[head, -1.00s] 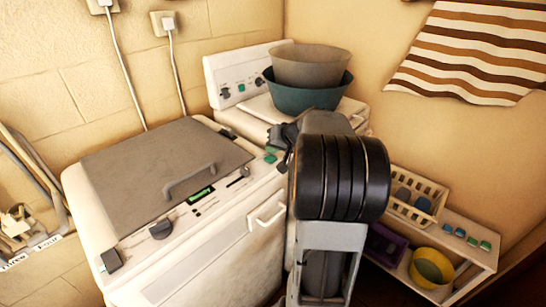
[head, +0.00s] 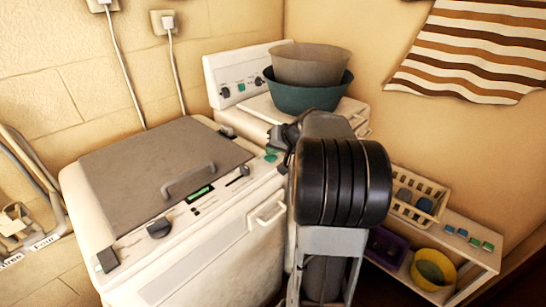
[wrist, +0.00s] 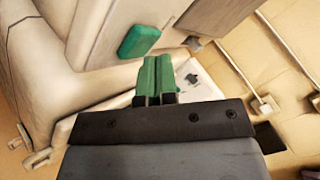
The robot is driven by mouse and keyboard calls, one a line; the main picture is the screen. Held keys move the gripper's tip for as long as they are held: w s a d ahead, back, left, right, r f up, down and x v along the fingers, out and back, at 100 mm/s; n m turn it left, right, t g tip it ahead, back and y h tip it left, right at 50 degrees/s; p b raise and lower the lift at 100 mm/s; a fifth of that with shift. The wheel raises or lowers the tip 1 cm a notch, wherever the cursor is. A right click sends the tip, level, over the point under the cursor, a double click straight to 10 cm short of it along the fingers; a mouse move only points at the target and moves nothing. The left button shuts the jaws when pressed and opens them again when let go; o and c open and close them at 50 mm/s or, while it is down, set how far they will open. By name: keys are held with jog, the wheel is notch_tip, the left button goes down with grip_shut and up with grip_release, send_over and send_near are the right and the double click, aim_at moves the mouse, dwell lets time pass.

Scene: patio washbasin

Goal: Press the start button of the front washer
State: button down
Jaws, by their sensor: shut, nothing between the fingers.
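The front washer (head: 235,235) is a white machine with a grey lid (head: 150,175) and handle. Its front control strip has a dark knob (head: 158,228), a lit green display (head: 200,193), a slider (head: 238,175) and a green button (head: 271,157) at the right end. In the wrist view a green button (wrist: 139,40) lies just beyond and left of the fingertips, apart from them. My gripper (wrist: 159,62) has green fingers, shut and empty. In the head view my gripper (head: 281,148) is beside the green button, partly hidden by my arm.
A second washer (head: 222,82) stands behind, with its own green button (head: 241,87) and two stacked basins (head: 308,80) on top. A low shelf (head: 478,262) at right holds a cream basket (head: 425,188) and a yellow bowl (head: 434,268). Wall plugs and cords hang behind.

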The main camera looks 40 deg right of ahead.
aim_at(273, 156)
jog(key=shift+f+b, duration=0.5)
jog(key=shift+b, duration=0.15)
dwell(0.7)
jog(key=shift+r, duration=0.1)
dwell(0.6)
jog(key=shift+r+p, duration=0.45)
jog(key=shift+r, duration=0.4)
jog(key=shift+r, duration=0.1)
jog(key=shift+r+p, duration=1.5)
jog(key=shift+r, duration=0.9)
